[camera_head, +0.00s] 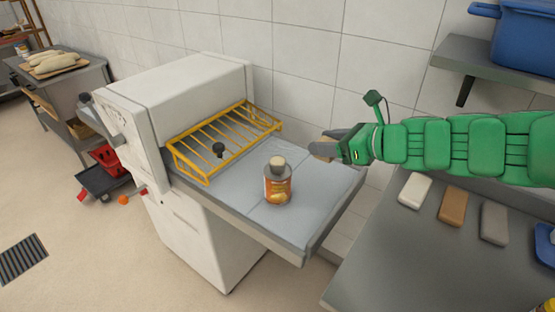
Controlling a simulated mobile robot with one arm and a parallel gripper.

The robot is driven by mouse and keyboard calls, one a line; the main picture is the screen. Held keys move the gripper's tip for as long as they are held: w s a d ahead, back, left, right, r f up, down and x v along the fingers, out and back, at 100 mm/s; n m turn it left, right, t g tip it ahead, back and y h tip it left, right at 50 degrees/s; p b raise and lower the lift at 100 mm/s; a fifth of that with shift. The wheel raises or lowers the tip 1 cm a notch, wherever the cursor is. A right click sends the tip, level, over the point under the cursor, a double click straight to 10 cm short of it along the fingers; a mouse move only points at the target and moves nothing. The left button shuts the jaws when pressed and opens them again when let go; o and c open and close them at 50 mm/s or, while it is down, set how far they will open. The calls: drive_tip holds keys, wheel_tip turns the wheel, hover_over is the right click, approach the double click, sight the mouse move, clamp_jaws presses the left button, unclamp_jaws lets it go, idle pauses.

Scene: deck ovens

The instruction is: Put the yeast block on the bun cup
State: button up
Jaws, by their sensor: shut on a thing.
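My gripper (322,148) reaches in from the right on my green arm, above the right part of the grey shelf. It is shut on a small tan block (321,152), which looks like the yeast block; the fingers hide part of it. A labelled orange can (278,189) stands upright on the shelf, left of and below my gripper in the picture. A small beige round piece (277,163) sits on top of the can. It may be the bun cup, but I cannot tell for sure. The held block is apart from both.
The grey shelf (245,208) juts from a white machine (195,85). A yellow wire rack (224,137) stands behind the can. White (415,190), brown (453,207) and grey (494,222) blocks lie on the right counter. A blue bin (525,42) is on the wall shelf.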

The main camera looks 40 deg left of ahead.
drive_tip(key=s+a+r, duration=0.2)
drive_tip(key=s+a, duration=0.3)
drive_tip(key=a, duration=0.1)
hover_over(278, 159)
drive_tip(key=f, duration=0.8)
drive_tip(key=shift+s+d+f, duration=0.25)
drive_tip(key=shift+s+d, duration=0.15)
drive_tip(key=shift+w+a+f, duration=0.25)
drive_tip(key=shift+a+f, duration=0.1)
drive_tip(key=shift+f, duration=0.25)
drive_tip(key=shift+w+f, duration=0.1)
drive_tip(key=shift+f, duration=1.45)
drive_tip(key=shift+f, duration=0.1)
drive_tip(key=o, duration=1.1)
drive_tip(key=shift+c, duration=0.2)
